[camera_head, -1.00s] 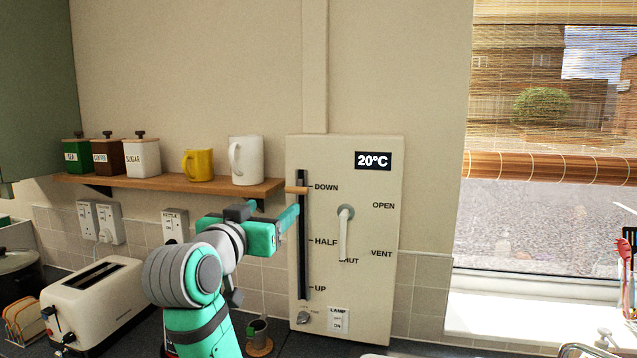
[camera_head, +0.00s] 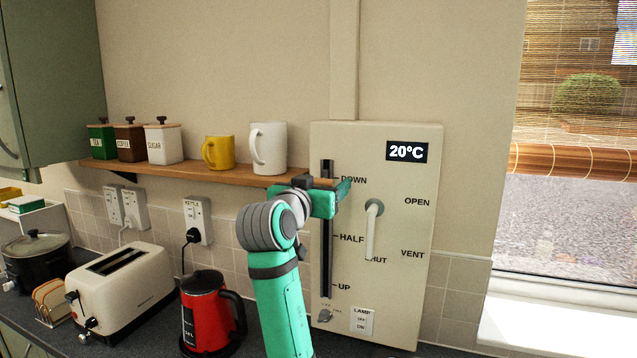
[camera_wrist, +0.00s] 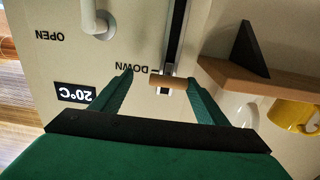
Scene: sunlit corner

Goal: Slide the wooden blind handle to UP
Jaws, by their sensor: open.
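The wooden blind handle (camera_wrist: 168,82) sits at the DOWN mark near one end of the black slot (camera_head: 326,240) on the cream panel (camera_head: 410,290). In the wrist view it lies between the two green fingers of my gripper (camera_wrist: 158,84), with a gap on the DOWN-label side. The finger on the shelf side is close to the handle; I cannot tell if it touches. The slot's marks read DOWN, HALF and UP from top to bottom.
A white lever (camera_head: 371,235) stands on the panel right of the slot. A lamp switch (camera_head: 361,320) and a small knob (camera_head: 325,315) are below. A wooden shelf (camera_head: 225,174) with mugs and canisters is at left. A red kettle (camera_head: 207,315) stands on the counter.

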